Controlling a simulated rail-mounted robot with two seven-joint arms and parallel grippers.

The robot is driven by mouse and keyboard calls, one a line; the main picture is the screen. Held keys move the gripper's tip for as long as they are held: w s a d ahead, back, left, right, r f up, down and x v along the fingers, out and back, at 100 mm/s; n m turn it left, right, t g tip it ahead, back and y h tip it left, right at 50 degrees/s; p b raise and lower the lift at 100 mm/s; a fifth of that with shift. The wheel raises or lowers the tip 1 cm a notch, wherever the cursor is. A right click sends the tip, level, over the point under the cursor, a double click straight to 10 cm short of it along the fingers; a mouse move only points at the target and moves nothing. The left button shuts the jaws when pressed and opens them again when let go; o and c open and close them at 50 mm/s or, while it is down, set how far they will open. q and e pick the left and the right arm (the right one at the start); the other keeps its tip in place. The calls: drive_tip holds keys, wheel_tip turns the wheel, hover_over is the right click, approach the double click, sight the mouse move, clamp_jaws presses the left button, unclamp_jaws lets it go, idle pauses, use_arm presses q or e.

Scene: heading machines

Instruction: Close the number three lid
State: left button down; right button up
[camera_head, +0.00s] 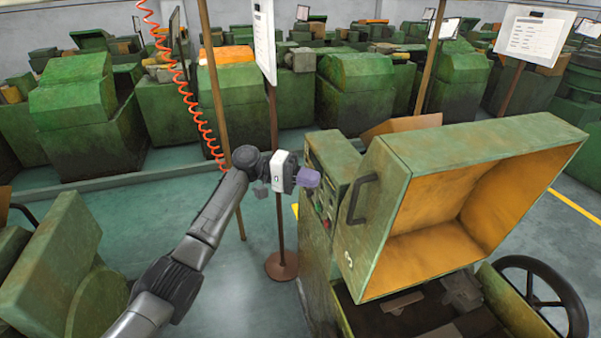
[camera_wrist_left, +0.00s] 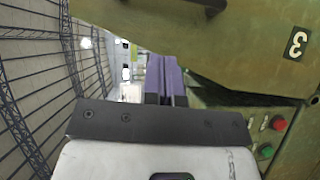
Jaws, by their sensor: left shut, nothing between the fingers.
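The number three lid (camera_head: 400,165) is a green box-shaped cover with an orange inside, standing open and tilted up on its machine. A white 3 marks its side, and a dark handle (camera_head: 361,199) sits on the side facing my left arm. My left gripper (camera_head: 308,178) has purple fingers, shut and empty, left of the lid and near the control panel. In the left wrist view the purple fingers (camera_wrist_left: 166,80) point toward the lid's green side (camera_wrist_left: 225,45), with the 3 plate at right. I cannot tell whether they touch it. My right gripper is not in view.
A panel with red and green buttons (camera_head: 322,207) is beside my left gripper. A sign stand base (camera_head: 283,265) is on the floor below. A black handwheel (camera_head: 545,295) is at right. Rows of green machines fill the back.

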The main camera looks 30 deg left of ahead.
use_arm(q)
drive_tip(key=s+d+p, duration=0.1)
drive_tip(key=d+p, duration=0.2)
drive_tip(key=d, duration=0.5)
drive_tip(key=shift+s+f, duration=0.15)
drive_tip(key=shift+f, duration=0.15)
drive_tip(key=shift+d, duration=0.15)
